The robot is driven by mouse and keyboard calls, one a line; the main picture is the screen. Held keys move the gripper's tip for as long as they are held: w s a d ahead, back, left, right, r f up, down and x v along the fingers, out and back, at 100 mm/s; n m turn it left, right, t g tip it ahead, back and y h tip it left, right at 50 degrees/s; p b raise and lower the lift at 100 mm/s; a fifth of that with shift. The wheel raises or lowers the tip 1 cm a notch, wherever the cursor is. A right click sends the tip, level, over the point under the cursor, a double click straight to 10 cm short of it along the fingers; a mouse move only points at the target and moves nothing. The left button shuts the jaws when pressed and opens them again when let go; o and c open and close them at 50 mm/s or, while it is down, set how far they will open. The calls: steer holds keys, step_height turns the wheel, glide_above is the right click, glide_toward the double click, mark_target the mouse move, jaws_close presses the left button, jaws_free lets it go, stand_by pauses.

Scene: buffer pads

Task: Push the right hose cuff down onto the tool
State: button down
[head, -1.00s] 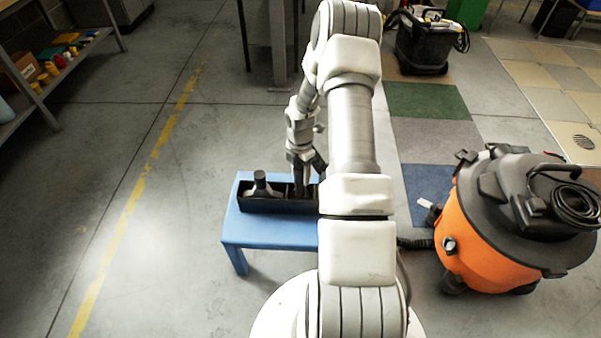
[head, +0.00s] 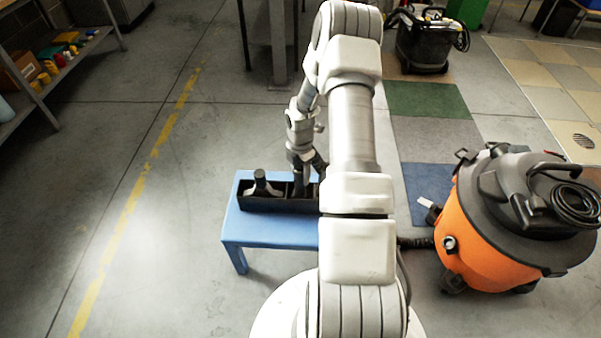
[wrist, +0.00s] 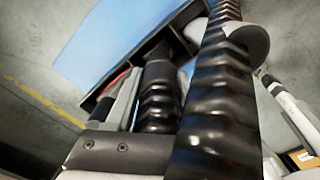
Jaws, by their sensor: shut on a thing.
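A black open box (head: 250,204) with compartments stands on a low blue table. A dark floor tool with an upright neck (head: 262,180) sits in its left compartment. My gripper (head: 302,188) reaches down into the compartment to the right of it, shut on the right hose cuff. In the wrist view, a thick black ribbed hose (wrist: 218,110) runs close past the camera, and a shorter black ribbed piece (wrist: 160,95) is beside it. A grey gripper part (wrist: 115,150) shows below. The tool under the cuff is hidden, so I cannot tell how they meet.
The blue table (head: 270,232) has bare room in front of the box. An orange and black vacuum (head: 490,235) stands on the floor at the right. A shelf with small coloured items (head: 60,60) is at the far left. The left floor is clear.

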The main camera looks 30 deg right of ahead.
steer(key=shift+f, duration=0.25)
steer(key=shift+c, duration=1)
jaws_free()
steer(key=shift+r, duration=0.1)
